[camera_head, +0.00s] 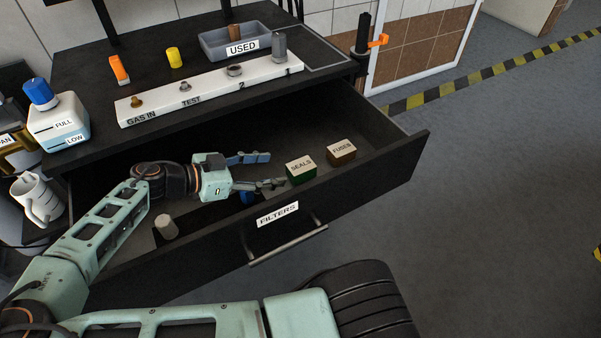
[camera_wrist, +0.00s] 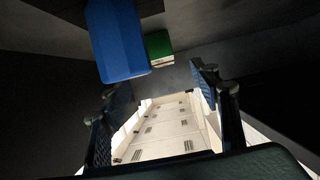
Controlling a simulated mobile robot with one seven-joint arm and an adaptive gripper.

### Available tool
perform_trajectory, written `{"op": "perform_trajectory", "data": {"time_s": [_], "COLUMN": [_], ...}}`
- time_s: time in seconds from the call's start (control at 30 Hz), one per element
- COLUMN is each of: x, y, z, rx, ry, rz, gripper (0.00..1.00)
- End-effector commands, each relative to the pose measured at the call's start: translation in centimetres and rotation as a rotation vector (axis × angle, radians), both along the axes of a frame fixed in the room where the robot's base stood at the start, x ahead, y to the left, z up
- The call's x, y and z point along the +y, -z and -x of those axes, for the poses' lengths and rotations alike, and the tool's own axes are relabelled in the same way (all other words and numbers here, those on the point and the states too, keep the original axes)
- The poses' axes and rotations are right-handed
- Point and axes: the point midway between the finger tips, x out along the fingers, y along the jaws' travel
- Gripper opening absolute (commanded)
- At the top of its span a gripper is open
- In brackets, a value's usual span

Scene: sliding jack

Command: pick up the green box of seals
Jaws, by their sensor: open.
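The green box of seals (camera_head: 300,171), with a pale top marked SEALS, sits in the open drawer near its front wall. It also shows small in the wrist view (camera_wrist: 159,46), beyond the fingertips and beside a larger blue object. My gripper (camera_head: 267,171) is inside the drawer, just left of the green box, with its fingers pointing toward it. In the wrist view my gripper (camera_wrist: 163,92) has its two fingers spread with nothing between them. The lower finger ends close to the box in the head view; I cannot tell whether it touches.
A brown box marked FUSES (camera_head: 341,152) stands right of the green box. A blue object (camera_head: 247,198), partly hidden below my gripper, also shows in the wrist view (camera_wrist: 118,42). A pale cylinder (camera_head: 166,227) is at the left. The drawer front (camera_head: 345,205) and worktop edge (camera_head: 200,122) bound the space.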

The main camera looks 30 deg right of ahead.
Motion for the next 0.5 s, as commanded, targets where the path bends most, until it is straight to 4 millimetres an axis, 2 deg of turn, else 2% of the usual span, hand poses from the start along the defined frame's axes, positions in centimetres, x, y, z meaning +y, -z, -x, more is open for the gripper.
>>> {"op": "perform_trajectory", "data": {"time_s": [0.1, 0.37, 0.5], "x": [-2.0, -4.2, -6.2], "y": [1.0, 1.8, 2.5], "z": [0.1, 0.0, 0.0], "rx": [0.002, 0.002, 0.003], "ry": [0.005, 0.004, 0.006], "rz": [0.0, -0.001, -0.001], "gripper": [0.56, 0.56, 0.56]}}
